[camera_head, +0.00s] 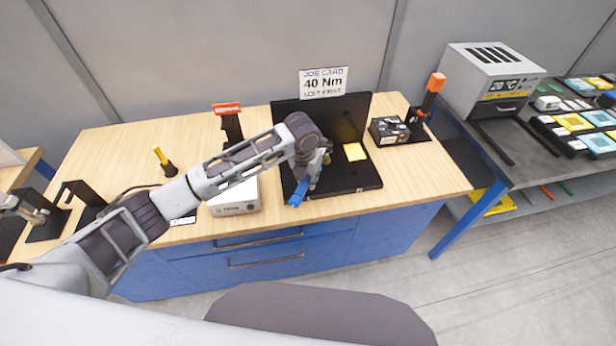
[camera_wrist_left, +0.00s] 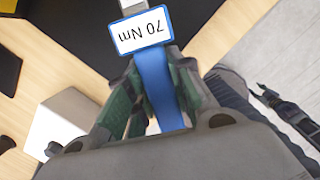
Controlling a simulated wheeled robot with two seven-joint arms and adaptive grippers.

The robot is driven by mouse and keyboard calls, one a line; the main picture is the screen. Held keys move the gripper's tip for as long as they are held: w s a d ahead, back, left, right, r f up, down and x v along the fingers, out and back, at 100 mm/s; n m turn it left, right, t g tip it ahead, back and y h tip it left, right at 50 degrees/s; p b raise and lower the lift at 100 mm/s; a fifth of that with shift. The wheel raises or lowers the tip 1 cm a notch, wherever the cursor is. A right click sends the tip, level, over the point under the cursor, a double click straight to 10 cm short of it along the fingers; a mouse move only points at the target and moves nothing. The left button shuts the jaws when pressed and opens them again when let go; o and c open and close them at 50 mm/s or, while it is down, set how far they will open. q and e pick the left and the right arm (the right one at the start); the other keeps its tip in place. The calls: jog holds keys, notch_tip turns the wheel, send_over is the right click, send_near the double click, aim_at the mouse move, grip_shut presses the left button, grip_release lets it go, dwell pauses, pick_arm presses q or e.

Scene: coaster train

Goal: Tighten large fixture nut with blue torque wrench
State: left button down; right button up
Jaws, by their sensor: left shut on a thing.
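My left gripper (camera_head: 312,182) is over the black fixture plate (camera_head: 368,172) on the wooden bench. It is shut on the blue torque wrench (camera_head: 298,193), whose blue end points down toward the bench's front. In the left wrist view the green-padded fingers (camera_wrist_left: 150,105) grip the wrench's blue handle (camera_wrist_left: 158,82). Its label (camera_wrist_left: 142,30) reads 70 Nm, upside down. The job card (camera_head: 323,82) behind the fixture reads 40 Nm. I cannot make out the large nut. A dark jointed part at the wrist view's right may be my right gripper (camera_wrist_left: 288,112), too unclear to judge.
Orange-topped (camera_head: 228,109) and yellow-topped (camera_head: 160,156) tools stand behind my arm. Another orange-topped tool (camera_head: 436,83) is at the right. A grey table carries an oven-like unit (camera_head: 490,75).

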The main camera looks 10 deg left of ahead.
pick_arm(q)
jog(key=shift+f, duration=1.8)
dwell(4.3)
jog(key=shift+w+a+f+m, duration=0.1)
jog(key=shift+w+a+m, duration=0.1)
jog(key=shift+a+m, duration=0.45)
dwell(1.3)
